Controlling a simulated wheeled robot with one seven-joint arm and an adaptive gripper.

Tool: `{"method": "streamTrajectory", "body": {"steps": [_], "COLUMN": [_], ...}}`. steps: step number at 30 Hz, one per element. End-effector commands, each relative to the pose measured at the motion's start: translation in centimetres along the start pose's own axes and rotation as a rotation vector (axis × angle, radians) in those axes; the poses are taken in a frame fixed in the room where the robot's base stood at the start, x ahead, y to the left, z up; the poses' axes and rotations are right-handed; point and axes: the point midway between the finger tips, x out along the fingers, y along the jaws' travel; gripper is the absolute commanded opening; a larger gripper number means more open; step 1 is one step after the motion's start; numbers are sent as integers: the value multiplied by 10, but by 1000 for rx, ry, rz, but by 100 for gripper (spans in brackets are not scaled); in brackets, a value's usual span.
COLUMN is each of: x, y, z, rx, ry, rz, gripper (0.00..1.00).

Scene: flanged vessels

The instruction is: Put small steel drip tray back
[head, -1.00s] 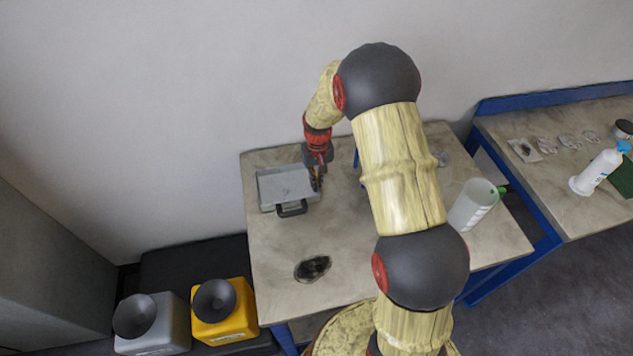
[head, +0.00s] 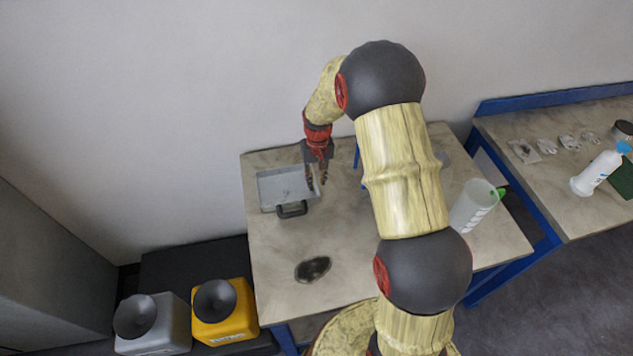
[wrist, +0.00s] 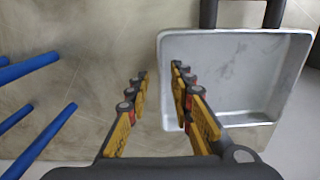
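The small steel drip tray (head: 268,190) lies flat on the stone-topped bench, near its back left. It is a shallow grey rectangular pan with a dark handle (head: 292,210) on its near side. My gripper (head: 317,184) is at the tray's right edge in the head view. In the wrist view my gripper (wrist: 160,80) is open, its two fingers apart with nothing clamped between them. The tray (wrist: 245,118) fills the right of that view, its left wall showing between the fingers. The right finger overlaps the tray's inside. Exact finger height above the rim cannot be told.
Blue rods (wrist: 35,140) stand left of the gripper in the wrist view. A translucent jug (head: 473,206) stands at the bench's right. Yellow (head: 225,318) and grey (head: 153,325) containers stand lower left. Bare bench lies before the tray.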

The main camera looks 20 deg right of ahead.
Motion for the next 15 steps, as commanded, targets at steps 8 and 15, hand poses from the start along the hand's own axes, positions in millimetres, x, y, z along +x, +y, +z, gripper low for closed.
{"method": "streamTrajectory", "body": {"steps": [8,15], "x": [-61,-94], "y": [0,0], "z": [-1,-1], "rx": [0,0], "ry": [4,3], "rz": [0,0], "gripper": [23,23]}}
